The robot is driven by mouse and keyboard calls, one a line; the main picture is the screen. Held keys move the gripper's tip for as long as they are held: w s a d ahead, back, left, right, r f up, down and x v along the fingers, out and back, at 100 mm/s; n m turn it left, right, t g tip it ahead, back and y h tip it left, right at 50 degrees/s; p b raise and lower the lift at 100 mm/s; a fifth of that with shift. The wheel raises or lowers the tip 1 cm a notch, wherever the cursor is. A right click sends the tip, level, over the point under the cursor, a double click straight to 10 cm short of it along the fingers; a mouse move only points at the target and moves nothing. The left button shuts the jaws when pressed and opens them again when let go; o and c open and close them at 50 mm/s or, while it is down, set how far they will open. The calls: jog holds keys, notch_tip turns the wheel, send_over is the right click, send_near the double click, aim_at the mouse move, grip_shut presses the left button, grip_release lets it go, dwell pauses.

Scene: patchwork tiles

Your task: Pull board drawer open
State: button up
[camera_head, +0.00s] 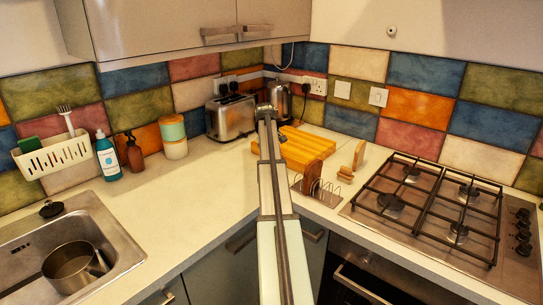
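A thick yellow-brown wooden board block (308,141) lies on the counter near the back corner, right of my arm. It looks layered. I cannot make out a drawer front or a gap in it, and my arm covers part of its left side. My arm rises from the bottom middle of the view to a dark joint beside the board's far left. No gripper fingers can be made out, so I cannot tell whether anything is held.
A wire rack (318,190) and a small wooden stand (352,160) are close in front and right of the board. A toaster (231,117) and a kettle (279,102) stand behind. The gas hob (430,205) is right, the sink (110,235) left. Counter between sink and arm is clear.

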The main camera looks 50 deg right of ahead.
grip_shut()
dwell(1.3)
